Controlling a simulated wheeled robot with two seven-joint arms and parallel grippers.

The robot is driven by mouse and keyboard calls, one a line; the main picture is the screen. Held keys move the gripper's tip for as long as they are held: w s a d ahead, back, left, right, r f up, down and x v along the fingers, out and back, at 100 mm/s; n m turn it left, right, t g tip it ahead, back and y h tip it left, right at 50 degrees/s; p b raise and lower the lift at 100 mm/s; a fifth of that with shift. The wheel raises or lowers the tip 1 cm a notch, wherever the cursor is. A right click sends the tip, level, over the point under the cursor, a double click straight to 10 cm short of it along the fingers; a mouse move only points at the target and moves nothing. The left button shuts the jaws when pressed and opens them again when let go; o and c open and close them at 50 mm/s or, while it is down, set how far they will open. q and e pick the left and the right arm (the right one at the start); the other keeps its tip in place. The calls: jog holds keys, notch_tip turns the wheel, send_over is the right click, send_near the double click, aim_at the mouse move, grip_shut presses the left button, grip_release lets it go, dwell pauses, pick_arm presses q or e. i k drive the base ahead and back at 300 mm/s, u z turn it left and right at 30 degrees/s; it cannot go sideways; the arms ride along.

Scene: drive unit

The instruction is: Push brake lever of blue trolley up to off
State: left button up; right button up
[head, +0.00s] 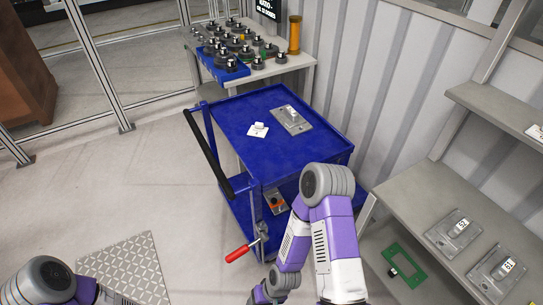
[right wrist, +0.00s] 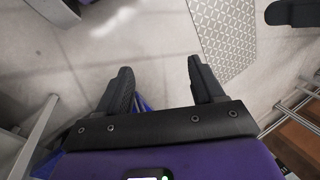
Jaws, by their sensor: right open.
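The blue trolley (head: 237,118) stands in the middle of the head view, with a black push handle (head: 208,152) on its left. Its brake lever has a red grip (head: 238,253) and sticks out low at the trolley's near end, slanting down to the left. My right arm reaches down just right of the lever; its gripper is out of the head view. In the right wrist view my right gripper (right wrist: 161,84) is open and empty above the floor. A bit of blue (right wrist: 143,103) shows beside one finger. My left gripper is not in view.
A table with a blue tray (head: 222,69) of dark round parts stands behind the trolley. A grey shelf unit (head: 403,207) is on the right along the corrugated wall.

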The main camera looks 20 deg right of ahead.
aim_at(245, 250)
jog(key=k, duration=1.2)
jog(key=u, duration=0.1)
jog(key=i, duration=0.8)
jog(key=u, duration=0.5)
